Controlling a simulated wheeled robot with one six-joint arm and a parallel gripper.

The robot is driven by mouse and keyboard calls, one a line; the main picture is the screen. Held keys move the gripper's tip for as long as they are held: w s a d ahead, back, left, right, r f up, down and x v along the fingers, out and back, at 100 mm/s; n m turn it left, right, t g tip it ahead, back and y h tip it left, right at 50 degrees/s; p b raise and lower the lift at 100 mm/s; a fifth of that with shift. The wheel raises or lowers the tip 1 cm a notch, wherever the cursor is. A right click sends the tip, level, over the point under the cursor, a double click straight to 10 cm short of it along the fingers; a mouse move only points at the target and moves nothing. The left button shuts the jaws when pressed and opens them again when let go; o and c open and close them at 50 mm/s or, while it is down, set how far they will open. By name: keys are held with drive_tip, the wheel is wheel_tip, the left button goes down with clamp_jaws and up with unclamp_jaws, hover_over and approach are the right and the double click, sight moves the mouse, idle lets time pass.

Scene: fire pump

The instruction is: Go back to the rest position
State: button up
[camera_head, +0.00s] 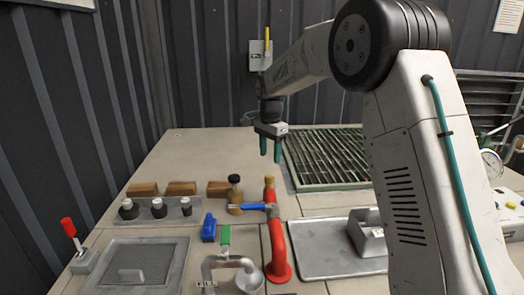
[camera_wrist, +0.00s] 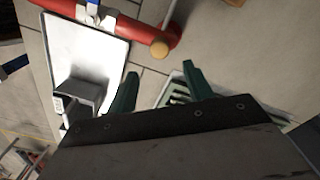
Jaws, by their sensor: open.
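My gripper (camera_head: 270,148) hangs from my arm above the table, pointing down, with its two green fingers apart and nothing between them. In the wrist view my gripper (camera_wrist: 160,82) also shows open and empty, over the table surface. The red pipe (camera_head: 277,240) with a blue valve handle (camera_head: 250,206) stands below and in front of it in the head view, apart from the fingers. The pipe (camera_wrist: 120,32) shows at the top of the wrist view.
A green grate (camera_head: 330,158) lies behind the arm. A metal tray (camera_head: 325,262) holds a grey box (camera_head: 367,238). A knob panel (camera_head: 160,212), a red-handled lever (camera_head: 70,230), a blue block (camera_head: 208,228) and a mesh sink (camera_head: 140,262) are at left. The back left table is clear.

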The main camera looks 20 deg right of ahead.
drive_tip(key=shift+n, duration=0.5)
drive_tip(key=s+d+r+n, duration=0.1)
drive_tip(key=s+n, duration=0.3)
drive_tip(key=s, duration=1.1)
drive_tip(key=s+r+n+t, duration=0.1)
drive_tip(key=s+n, duration=0.3)
drive_tip(key=s, duration=1.2)
drive_tip(key=s+d+r+n, duration=0.1)
drive_tip(key=s+r+n, duration=0.2)
drive_tip(key=s, duration=1.3)
drive_tip(key=shift+d+r+n, duration=0.25)
drive_tip(key=shift+d+n, duration=0.05)
drive_tip(key=shift+n, duration=0.3)
